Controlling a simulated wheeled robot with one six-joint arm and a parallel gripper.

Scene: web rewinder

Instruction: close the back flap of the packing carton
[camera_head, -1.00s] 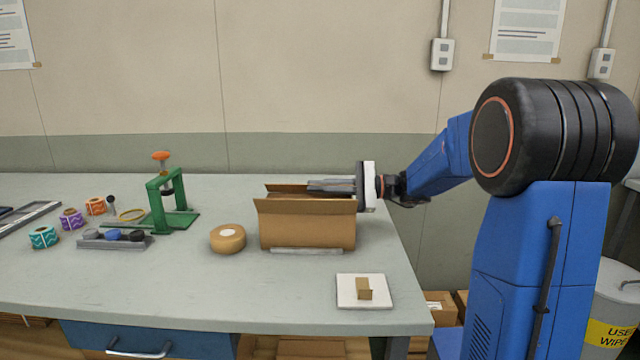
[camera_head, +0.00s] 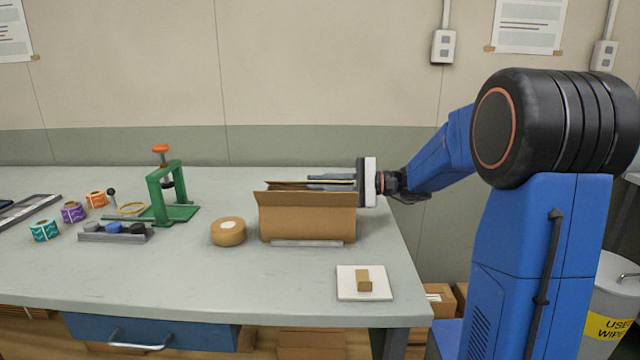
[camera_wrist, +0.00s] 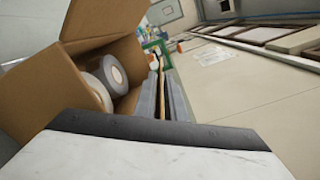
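The brown packing carton (camera_head: 307,222) stands near the right end of the bench, open at the top. Its front flap (camera_head: 300,199) leans outward. The back flap (camera_head: 285,184) shows as a thin strip along the rear edge. My gripper (camera_head: 330,182) reaches in from the right, level with the carton's top, its grey fingers pointing left along the back edge. In the wrist view the fingers (camera_wrist: 164,98) lie beside the carton (camera_wrist: 45,95), with a thin tan edge between them. A small gap shows there; whether they press on the flap is unclear. Tape rolls (camera_wrist: 102,78) lie inside.
A white pad (camera_head: 348,290) with a small brown block (camera_head: 364,281) lies in front. A green press (camera_head: 165,195) and a grey tray (camera_head: 115,237) are farther left. A wall is behind.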

